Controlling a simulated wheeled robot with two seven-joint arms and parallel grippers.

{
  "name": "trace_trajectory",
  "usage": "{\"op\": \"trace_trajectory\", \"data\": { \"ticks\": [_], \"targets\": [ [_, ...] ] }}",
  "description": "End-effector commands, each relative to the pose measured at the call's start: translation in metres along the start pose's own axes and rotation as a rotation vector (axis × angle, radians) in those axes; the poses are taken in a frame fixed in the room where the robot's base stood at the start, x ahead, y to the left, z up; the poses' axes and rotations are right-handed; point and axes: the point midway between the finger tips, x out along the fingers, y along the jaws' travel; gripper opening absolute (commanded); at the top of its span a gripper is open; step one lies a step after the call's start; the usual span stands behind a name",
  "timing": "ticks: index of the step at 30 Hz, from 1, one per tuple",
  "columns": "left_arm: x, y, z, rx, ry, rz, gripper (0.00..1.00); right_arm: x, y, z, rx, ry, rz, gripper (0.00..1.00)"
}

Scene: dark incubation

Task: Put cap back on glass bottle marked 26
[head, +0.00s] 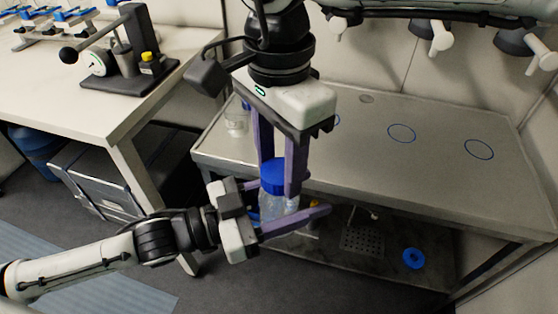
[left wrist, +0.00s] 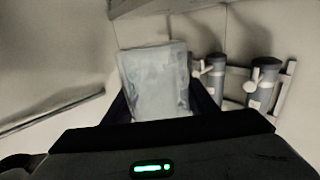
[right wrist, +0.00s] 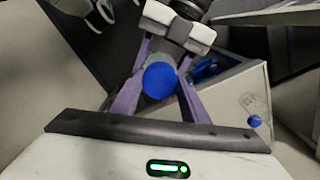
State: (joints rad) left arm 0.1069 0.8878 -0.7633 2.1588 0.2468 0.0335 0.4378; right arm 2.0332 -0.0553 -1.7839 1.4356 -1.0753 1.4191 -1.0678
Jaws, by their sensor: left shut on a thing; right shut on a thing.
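The clear glass bottle (head: 278,207) is held upright off the table, in front of its near edge. My left gripper (head: 296,207) is shut around its body from the side; the bottle's body also fills the middle of the left wrist view (left wrist: 157,85). The blue cap (head: 272,176) is at the bottle's top. My right gripper (head: 279,188) points down and is shut on the cap, which shows as a blue disc in the right wrist view (right wrist: 160,82). The cap lines up over the bottle's mouth; I cannot tell whether it is seated. No 26 marking is readable.
A steel table (head: 350,140) has blue circles (head: 402,133) on its top, mostly bare. Another clear vessel (head: 236,122) stands at its left end. A blue ring (head: 413,258) lies on the lower shelf. A side bench (head: 80,95) with a black stand (head: 118,75) is at left.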

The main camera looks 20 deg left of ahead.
Motion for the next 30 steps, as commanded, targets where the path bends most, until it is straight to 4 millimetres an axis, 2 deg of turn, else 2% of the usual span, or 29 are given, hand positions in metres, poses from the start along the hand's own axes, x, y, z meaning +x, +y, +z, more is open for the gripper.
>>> {"op": "trace_trajectory", "data": {
  "ticks": [18,24,26,30],
  "targets": [
    [0.0003,0.0007,-0.0021,0.002,0.005,0.002,0.00,0.0001,-0.0008,0.0000,1.398,0.000,-0.001,0.14],
    [0.0003,0.0008,-0.0021,0.002,0.005,0.002,0.00,0.0006,-0.0006,-0.0003,1.811,0.001,0.000,0.14],
    [0.0003,0.0009,-0.0021,0.002,0.005,0.002,0.00,0.0006,-0.0007,-0.0004,1.897,0.001,-0.001,0.14],
    [0.0003,0.0010,-0.0021,0.002,0.005,0.002,0.00,0.0006,-0.0008,-0.0003,1.882,0.001,-0.001,0.14]
  ]
}}
